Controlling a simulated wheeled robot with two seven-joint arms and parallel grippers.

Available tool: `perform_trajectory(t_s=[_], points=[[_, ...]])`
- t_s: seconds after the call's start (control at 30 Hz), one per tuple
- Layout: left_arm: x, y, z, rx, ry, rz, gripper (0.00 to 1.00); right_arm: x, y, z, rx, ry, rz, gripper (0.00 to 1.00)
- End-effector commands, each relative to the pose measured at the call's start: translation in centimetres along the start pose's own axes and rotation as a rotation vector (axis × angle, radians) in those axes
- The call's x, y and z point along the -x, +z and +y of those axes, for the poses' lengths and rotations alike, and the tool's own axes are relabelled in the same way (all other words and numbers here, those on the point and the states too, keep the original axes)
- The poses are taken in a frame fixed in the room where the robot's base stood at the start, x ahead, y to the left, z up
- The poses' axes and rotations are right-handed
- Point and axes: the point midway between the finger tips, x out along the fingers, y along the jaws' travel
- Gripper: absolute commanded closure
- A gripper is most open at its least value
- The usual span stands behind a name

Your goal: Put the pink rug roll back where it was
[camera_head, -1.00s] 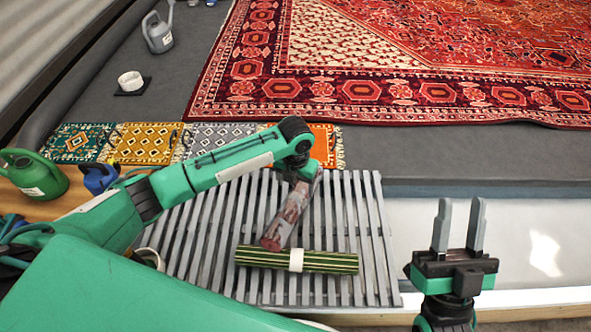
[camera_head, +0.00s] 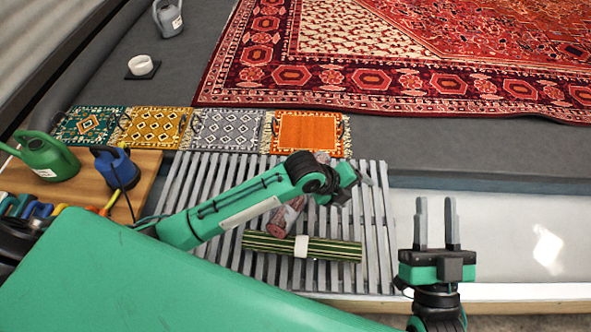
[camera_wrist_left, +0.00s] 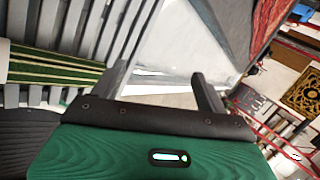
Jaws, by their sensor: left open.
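The pink rug roll (camera_head: 284,217) lies aslant on the grey slatted rack (camera_head: 378,255), its middle hidden behind my left arm. Its near end is close to a green striped roll with a white band (camera_head: 335,249); I cannot tell if they touch. My left gripper (camera_head: 368,176) is over the rack's right part, to the right of the pink roll. In the left wrist view its fingers (camera_wrist_left: 163,85) are apart with nothing between them, and the striped roll (camera_wrist_left: 55,70) shows at left. My right gripper (camera_head: 436,222) is open and empty, right of the rack.
Small mats, green, yellow, grey and orange (camera_head: 306,134), lie in a row behind the rack.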

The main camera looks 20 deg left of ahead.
Motion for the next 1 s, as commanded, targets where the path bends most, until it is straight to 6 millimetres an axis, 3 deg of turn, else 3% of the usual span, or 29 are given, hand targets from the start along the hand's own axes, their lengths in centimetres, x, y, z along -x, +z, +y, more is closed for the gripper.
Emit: perform_trajectory(t_s=[0.1, 0.27, 0.47, 0.6, 0.8, 1.0], points=[[1.1, -2.6, -1.8, 0.261, -0.215, 0.009, 0.24, 0.0, 0.0, 0.0, 0.001, -0.001, 0.001, 0.64], [4.5, -4.4, -4.0, 0.61, -0.505, 0.054, 0.24, 0.0, 0.0, 0.0, 0.001, -0.001, 0.001, 0.64], [11.1, -4.9, -5.2, 0.997, -0.863, 0.17, 0.24, 0.0, 0.0, 0.0, 0.001, -0.001, 0.002, 0.64], [16.9, -5.0, -4.9, 1.207, -1.108, 0.292, 0.24, 0.0, -0.1, 0.0, 0.0, -0.001, 0.002, 0.64], [24.1, -5.4, -3.6, 1.366, -1.369, 0.479, 0.24, 0.0, -0.1, 0.0, 0.0, -0.001, 0.002, 0.64], [27.4, -5.8, -2.9, 1.402, -1.469, 0.581, 0.24, 0.0, -0.1, 0.0, 0.0, -0.001, 0.002, 0.64]])
